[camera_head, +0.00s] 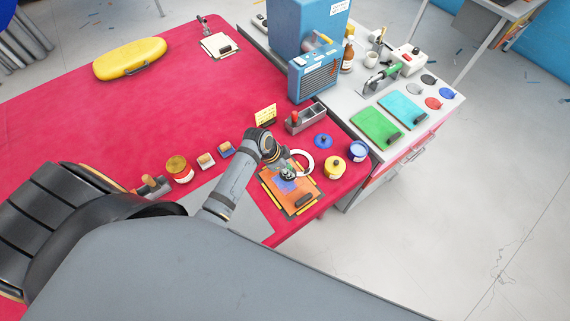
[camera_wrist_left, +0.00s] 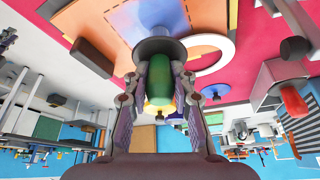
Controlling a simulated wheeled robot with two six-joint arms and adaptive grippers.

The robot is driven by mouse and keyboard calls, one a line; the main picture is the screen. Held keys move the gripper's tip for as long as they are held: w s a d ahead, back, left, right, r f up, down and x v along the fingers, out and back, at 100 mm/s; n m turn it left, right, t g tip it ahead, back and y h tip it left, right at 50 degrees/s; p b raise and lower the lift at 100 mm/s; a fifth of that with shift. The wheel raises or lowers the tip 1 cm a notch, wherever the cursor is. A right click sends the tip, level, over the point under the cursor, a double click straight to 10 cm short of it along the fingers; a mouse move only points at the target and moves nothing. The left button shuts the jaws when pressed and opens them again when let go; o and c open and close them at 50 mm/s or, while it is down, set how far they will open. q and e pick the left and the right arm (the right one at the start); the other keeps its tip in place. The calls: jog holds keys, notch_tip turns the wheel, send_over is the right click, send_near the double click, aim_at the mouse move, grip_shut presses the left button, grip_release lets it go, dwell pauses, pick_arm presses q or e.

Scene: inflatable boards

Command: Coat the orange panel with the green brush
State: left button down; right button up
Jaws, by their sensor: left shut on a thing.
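The orange panel (camera_head: 287,203) lies near the front edge of the red table, with a blue-purple patch on its upper left part; panel and patch also show in the left wrist view (camera_wrist_left: 102,22). My left gripper (camera_head: 284,172) is over the patch, shut on the green brush, whose green handle shows between the fingers in the left wrist view (camera_wrist_left: 159,78). The brush's dark round end is at the panel; I cannot tell whether it touches. My right gripper is not in view.
A white ring (camera_head: 302,163) is close beside my left gripper. Yellow (camera_head: 334,168) and blue (camera_head: 358,151) pots stand to its right. A grey holder (camera_head: 306,117) and small yellow sign (camera_head: 265,115) stand behind. Several jars and blocks stand left. The red table's middle is clear.

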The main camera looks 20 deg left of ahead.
pick_arm(q)
jog(key=shift+s+d, duration=0.45)
jog(key=shift+d, duration=0.05)
jog(key=shift+s+d+f+p, duration=0.1)
jog(key=shift+s+d+p, duration=0.15)
jog(key=shift+d+p, duration=0.15)
jog(key=shift+s+d+p, duration=0.3)
jog(key=shift+d+p, duration=0.1)
jog(key=shift+p, duration=0.05)
jog(key=shift+s+d+p, duration=0.4)
jog(key=shift+d+p, duration=0.25)
jog(key=shift+d, duration=0.1)
jog(key=shift+s+d, duration=0.1)
jog(key=shift+d, duration=0.1)
jog(key=shift+w+d, duration=0.3)
jog(key=shift+w, duration=0.4)
